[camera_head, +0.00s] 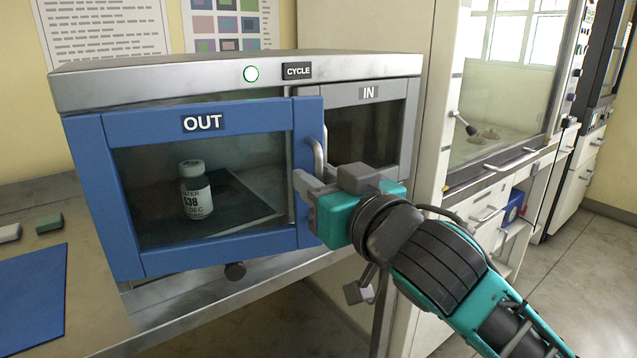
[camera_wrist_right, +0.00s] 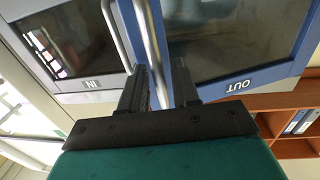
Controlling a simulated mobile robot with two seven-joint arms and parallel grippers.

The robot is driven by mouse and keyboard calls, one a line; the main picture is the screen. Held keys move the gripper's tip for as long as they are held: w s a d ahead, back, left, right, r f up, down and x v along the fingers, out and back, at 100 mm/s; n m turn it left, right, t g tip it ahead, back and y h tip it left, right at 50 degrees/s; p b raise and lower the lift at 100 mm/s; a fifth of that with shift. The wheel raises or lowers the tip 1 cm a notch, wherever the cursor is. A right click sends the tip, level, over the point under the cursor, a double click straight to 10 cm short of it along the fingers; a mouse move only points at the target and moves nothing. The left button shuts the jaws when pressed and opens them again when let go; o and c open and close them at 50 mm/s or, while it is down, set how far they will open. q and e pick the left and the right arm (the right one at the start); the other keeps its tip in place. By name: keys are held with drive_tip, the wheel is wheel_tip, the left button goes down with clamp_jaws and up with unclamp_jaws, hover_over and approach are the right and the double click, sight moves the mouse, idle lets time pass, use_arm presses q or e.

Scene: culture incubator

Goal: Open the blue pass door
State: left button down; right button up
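The blue pass door (camera_head: 215,252) is labelled OUT and has a dark glass pane. It stands slightly ajar, its right edge out from the cabinet front. It also shows in the right wrist view (camera_wrist_right: 262,73). Its metal bar handle (camera_wrist_right: 150,35) runs down between the fingers of my right gripper (camera_wrist_right: 160,88). In the head view my right gripper (camera_head: 312,182) is at the door's right edge and appears shut on this handle. The exact contact is hidden. My left gripper is not in view.
A white-labelled bottle (camera_head: 196,190) stands behind the blue door's glass. The closed grey IN door (camera_head: 410,95), with its own handle (camera_wrist_right: 115,30), is just right of it. A blue mat (camera_head: 32,300) lies on the counter at left. Open floor lies at lower right.

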drive_tip(key=shift+w+a, duration=0.1)
drive_tip(key=shift+w, duration=0.1)
clamp_jaws()
idle(0.5)
